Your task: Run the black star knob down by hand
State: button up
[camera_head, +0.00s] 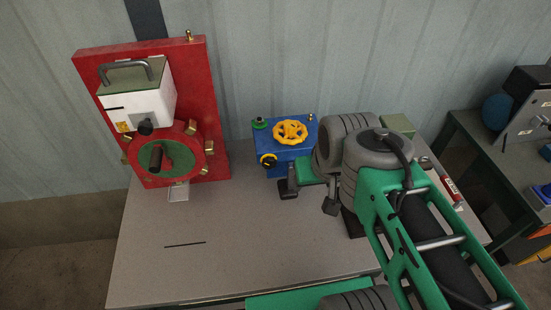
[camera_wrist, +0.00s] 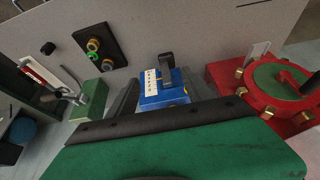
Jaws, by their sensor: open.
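Two dark knobs show in the head view, and I cannot tell which is the black star knob. One black knob (camera_head: 146,128) sits on the front of a white box (camera_head: 150,102) on the red panel. Another dark knob with yellow (camera_head: 268,160) is on the front left of the blue box (camera_head: 294,158). My gripper (camera_head: 310,197) is open and empty over the table, just in front of the blue box, with its fingers apart. In the wrist view, a blue block (camera_wrist: 176,93) with a white scale and a black handle shows between the finger edges.
A yellow handwheel (camera_head: 290,131) and a green knob (camera_head: 260,124) top the blue box. The red panel (camera_head: 190,75) stands left with a green disc and brass fittings. A green block (camera_wrist: 90,97) and a black plate (camera_wrist: 95,46) show in the wrist view. The table's left front (camera_head: 220,270) is mostly clear.

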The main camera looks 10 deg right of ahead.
aim_at(269, 163)
jog(key=k, duration=1.25)
jog(key=u, duration=0.5)
jog(key=i, duration=0.95)
jog(key=u, duration=0.65)
